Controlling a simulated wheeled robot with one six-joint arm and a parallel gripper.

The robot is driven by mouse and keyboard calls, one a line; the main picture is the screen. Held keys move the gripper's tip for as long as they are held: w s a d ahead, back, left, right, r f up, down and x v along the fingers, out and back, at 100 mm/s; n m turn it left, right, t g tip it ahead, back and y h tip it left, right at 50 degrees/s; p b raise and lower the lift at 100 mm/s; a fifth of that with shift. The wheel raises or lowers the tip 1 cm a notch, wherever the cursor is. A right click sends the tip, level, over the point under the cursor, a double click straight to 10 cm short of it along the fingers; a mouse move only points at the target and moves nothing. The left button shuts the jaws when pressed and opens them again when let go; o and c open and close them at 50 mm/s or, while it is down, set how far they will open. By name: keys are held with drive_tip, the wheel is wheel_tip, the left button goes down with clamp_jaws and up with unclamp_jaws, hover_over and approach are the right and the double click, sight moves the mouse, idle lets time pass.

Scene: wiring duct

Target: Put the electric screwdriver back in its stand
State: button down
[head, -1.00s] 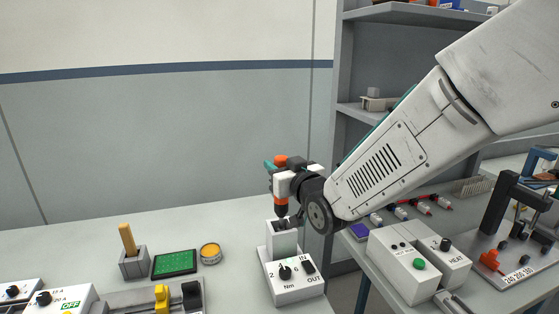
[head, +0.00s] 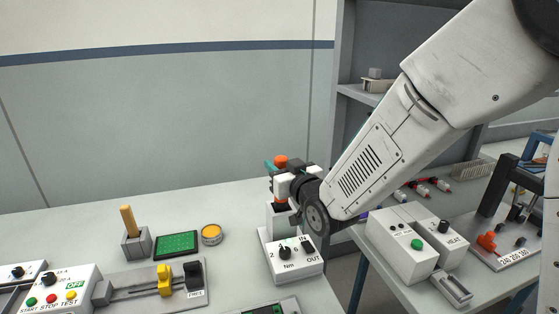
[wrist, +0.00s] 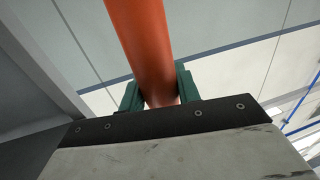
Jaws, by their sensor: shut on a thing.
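The electric screwdriver is upright in my gripper (head: 280,180); its orange top (head: 281,161) shows above the jaws. In the wrist view its orange body (wrist: 143,45) stands between the green fingertips, which are shut on it. The stand (head: 295,262) is a pale box with a knob, a switch and the marks Nm, IN and OUT, with a raised grey block (head: 283,222) at its back. The screwdriver is directly over this block.
To the left are a grey holder with a wooden handle (head: 127,220), a green board (head: 177,244), a yellow-topped tin (head: 211,234) and a box with START STOP TEST buttons (head: 60,290). A HEAT unit (head: 410,242) stands on the right bench. A shelf (head: 370,95) rises behind my arm.

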drive_tip(key=shift+f, duration=1.2)
drive_tip(key=c, duration=0.9)
unclamp_jaws()
